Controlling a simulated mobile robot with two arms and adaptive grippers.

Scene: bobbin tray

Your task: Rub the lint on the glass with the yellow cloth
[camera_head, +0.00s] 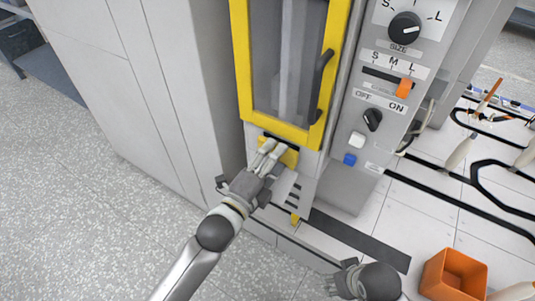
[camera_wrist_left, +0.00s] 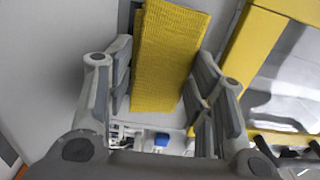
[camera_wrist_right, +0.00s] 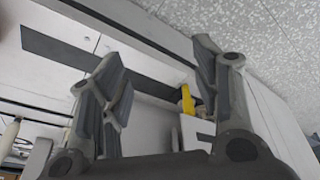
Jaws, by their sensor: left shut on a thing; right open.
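The yellow cloth (camera_head: 291,158) is in the fingers of my left gripper (camera_head: 269,152), just below the lower edge of the yellow-framed door. In the left wrist view the ribbed cloth (camera_wrist_left: 168,50) stands up between the two fingers. The glass (camera_head: 268,60) is the grey pane inside the yellow frame; it also shows in the left wrist view (camera_wrist_left: 285,85). The cloth is apart from the pane. I cannot make out lint on it. My right gripper (camera_head: 333,281) is open and empty, low over the floor strip; its spread fingers show in the right wrist view (camera_wrist_right: 155,70).
A black handle (camera_head: 322,80) sticks out at the door's right side. A control panel (camera_head: 385,90) with knobs stands right of it. An orange bin (camera_head: 455,275) and a worktop with black tracks lie at the right. The floor at left is clear.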

